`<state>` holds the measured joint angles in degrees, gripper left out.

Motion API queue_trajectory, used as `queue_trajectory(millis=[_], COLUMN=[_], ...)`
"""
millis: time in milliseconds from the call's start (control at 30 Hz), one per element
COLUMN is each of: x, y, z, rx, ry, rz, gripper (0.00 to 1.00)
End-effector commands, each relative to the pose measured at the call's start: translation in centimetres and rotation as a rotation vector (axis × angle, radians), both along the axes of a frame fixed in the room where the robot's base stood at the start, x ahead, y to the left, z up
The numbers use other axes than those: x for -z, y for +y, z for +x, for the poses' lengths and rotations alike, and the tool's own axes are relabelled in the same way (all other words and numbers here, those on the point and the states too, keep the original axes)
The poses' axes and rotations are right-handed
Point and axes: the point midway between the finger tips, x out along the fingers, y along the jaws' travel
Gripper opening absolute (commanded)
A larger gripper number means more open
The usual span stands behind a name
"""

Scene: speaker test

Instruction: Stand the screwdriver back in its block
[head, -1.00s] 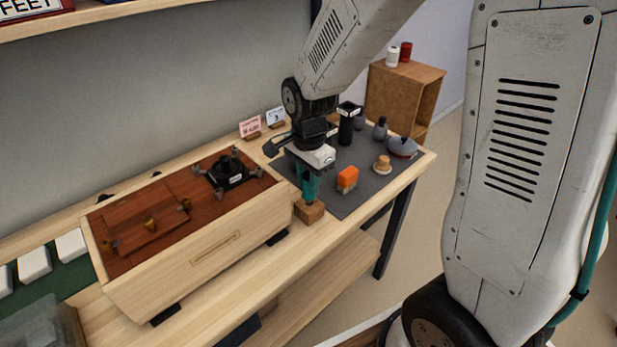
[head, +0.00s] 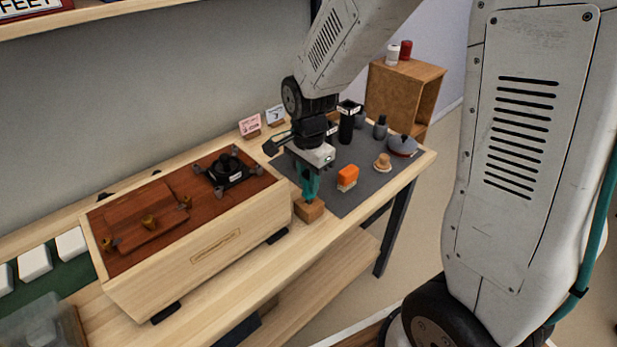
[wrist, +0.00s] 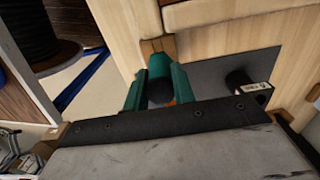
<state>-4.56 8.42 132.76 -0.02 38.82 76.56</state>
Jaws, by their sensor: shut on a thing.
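The small wooden block (head: 309,211) stands on the bench's front edge strip, right of the large wooden case. My gripper (head: 310,188) points down right above it with its teal fingers. In the wrist view my gripper (wrist: 158,98) is shut on the screwdriver (wrist: 160,68), whose teal handle with a dark end sits between the fingers. The block also shows in the wrist view (wrist: 157,46), just beyond the handle. The screwdriver's shaft is hidden, so I cannot tell whether its tip is in the block.
A wooden case (head: 215,250) with a reddish-brown top stands close on the left. On the grey mat (head: 350,203) to the right are an orange item (head: 347,176), a tan round piece (head: 383,162) and a dark labelled holder (head: 346,125). The bench front edge is close.

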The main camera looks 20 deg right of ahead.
Motion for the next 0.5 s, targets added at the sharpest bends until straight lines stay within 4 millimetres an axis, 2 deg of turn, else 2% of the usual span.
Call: queue_trajectory(millis=[500], x=[0.75], y=[0.0], z=[0.01], rx=[0.0], ry=[0.0], rz=[0.0], gripper=[0.0])
